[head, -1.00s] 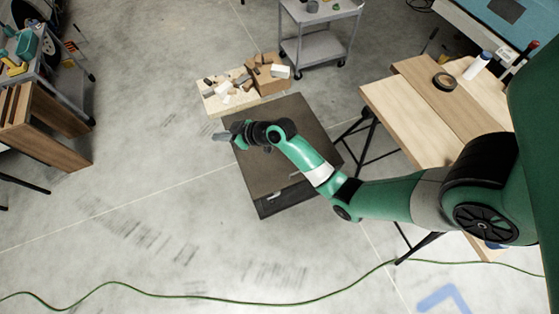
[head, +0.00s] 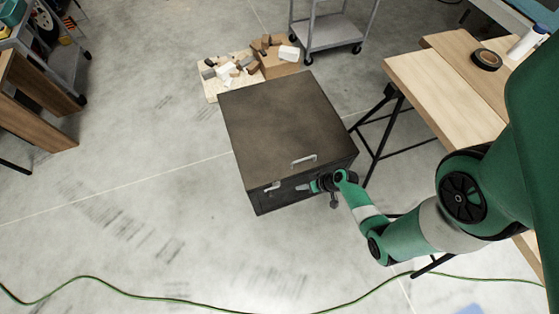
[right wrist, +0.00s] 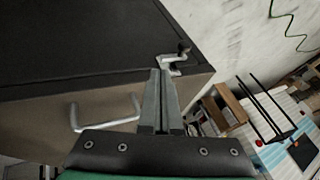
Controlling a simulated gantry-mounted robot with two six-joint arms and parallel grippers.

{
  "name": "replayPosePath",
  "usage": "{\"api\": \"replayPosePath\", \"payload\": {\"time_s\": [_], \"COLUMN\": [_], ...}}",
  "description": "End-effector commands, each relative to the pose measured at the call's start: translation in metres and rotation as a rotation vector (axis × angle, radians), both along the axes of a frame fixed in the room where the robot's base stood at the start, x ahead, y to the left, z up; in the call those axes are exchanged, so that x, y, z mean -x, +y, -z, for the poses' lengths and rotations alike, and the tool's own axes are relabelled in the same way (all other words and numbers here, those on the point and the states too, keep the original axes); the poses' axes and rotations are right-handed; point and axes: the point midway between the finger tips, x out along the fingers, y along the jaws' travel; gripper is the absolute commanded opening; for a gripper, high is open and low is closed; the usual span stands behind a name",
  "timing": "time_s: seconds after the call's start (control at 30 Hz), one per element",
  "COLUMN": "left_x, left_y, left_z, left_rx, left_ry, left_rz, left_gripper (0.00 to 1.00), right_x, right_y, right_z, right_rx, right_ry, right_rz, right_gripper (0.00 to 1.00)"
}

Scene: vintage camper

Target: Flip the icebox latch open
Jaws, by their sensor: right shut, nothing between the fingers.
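The dark icebox (head: 283,117) stands on the floor in the middle of the head view, with a grey bar handle (head: 303,160) near its front edge. A small pale latch (head: 274,186) is at its front left; I cannot tell its exact setting. In the right wrist view, the latch (right wrist: 172,64), with a dark knob, is just beyond the fingertips, and the handle (right wrist: 100,117) is to the left. My right gripper (head: 304,188) is shut and empty, beside the front face, pointing left toward the latch. Its fingers (right wrist: 157,76) appear close to it; contact is unclear. My left gripper is not in view.
A board with several blocks (head: 208,91) lies behind the icebox. A wooden-topped table (head: 440,85) stands at the right, and a grey cart (head: 330,30) behind. A green cable (head: 180,301) crosses the floor in front.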

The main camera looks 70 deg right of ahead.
Motion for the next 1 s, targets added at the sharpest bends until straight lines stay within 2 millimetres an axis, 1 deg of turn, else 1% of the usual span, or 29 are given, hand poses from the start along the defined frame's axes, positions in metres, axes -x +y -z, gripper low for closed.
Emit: {"api": "replayPosePath", "payload": {"time_s": [0.17, 0.27, 0.4, 0.47, 0.7, 0.77, 0.83, 0.9, 1.0], "left_x": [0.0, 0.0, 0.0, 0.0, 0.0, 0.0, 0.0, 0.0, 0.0], "left_y": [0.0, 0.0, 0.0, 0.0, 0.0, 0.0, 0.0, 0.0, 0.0], "left_z": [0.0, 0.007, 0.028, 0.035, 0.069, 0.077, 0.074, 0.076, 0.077], "left_rx": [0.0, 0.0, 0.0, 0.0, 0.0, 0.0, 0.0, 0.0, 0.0], "left_ry": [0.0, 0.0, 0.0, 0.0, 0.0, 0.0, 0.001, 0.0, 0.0], "left_rz": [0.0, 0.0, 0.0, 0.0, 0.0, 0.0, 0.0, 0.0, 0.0], "left_gripper": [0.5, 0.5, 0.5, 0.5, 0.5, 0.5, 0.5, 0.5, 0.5], "right_x": [-0.001, -0.004, -0.014, -0.021, -0.05, -0.057, -0.067, -0.075, -0.083], "right_y": [0.0, 0.0, -0.001, -0.001, -0.003, -0.004, 0.005, 0.011, 0.016], "right_z": [0.0, 0.007, 0.027, 0.036, 0.081, 0.091, 0.089, 0.09, 0.092], "right_rx": [0.001, 0.002, 0.003, 0.001, 0.002, 0.002, 0.002, 0.003, 0.002], "right_ry": [0.0, 0.0, -0.002, -0.001, -0.001, -0.001, 0.0, -0.001, -0.001], "right_rz": [-0.002, -0.005, -0.006, -0.008, -0.007, -0.007, -0.012, -0.01, -0.006], "right_gripper": [0.0, 0.0, 0.0, 0.0, 0.0, 0.0, 0.0, 0.0, 0.0]}}
